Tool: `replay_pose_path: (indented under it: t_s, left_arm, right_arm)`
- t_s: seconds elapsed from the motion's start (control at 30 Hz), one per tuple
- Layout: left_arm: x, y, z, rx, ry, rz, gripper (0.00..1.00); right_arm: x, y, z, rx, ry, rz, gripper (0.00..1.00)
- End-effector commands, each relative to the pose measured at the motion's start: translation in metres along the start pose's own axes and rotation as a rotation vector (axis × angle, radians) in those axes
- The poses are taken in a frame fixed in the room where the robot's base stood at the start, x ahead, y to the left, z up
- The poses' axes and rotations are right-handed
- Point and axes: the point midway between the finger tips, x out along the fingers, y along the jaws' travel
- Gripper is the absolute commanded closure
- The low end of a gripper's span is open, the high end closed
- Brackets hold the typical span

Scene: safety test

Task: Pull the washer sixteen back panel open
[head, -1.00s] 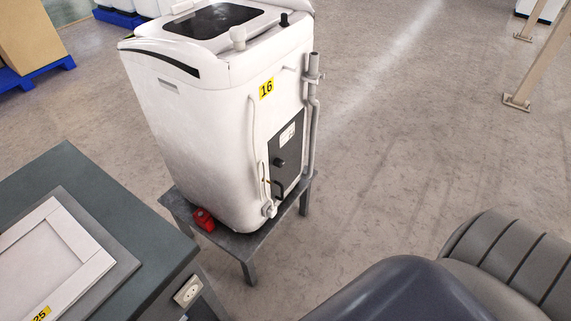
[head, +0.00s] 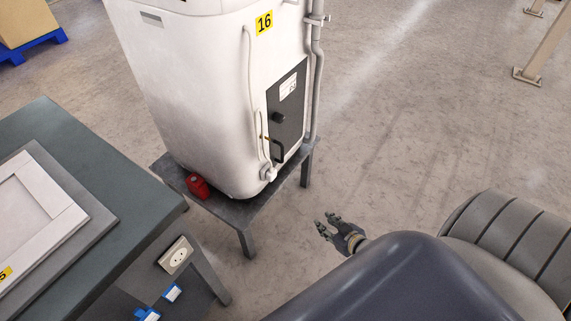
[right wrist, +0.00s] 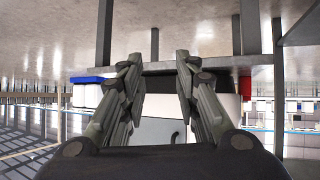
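Washer 16 (head: 185,90) is a white upright machine with a yellow "16" label (head: 264,22). Its dark back panel (head: 288,108) looks closed and has a black round knob (head: 278,117) and a black bar handle (head: 277,151). My right gripper (head: 326,225) is open and empty, apart from the washer, below and right of the panel in the head view. My left gripper is not in view.
The washer stands on a dark low stand (head: 240,208) with a red object (head: 197,185) at its corner. A grey pipe (head: 316,70) runs beside the panel. A dark table (head: 120,190) is at left.

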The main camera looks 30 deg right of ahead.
Motion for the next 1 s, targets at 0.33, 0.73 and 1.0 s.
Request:
replay_pose_path:
  t_s: [0.33,0.73,1.0]
  left_arm:
    - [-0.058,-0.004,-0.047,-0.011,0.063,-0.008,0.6]
    - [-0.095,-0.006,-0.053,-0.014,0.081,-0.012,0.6]
    - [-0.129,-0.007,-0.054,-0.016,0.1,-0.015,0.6]
  right_arm:
    - [0.009,0.016,-0.157,0.012,0.473,-0.135,0.71]
    - [0.004,0.007,-0.209,0.016,0.592,-0.197,0.71]
    - [0.043,-0.001,-0.234,0.014,0.591,-0.195,0.71]
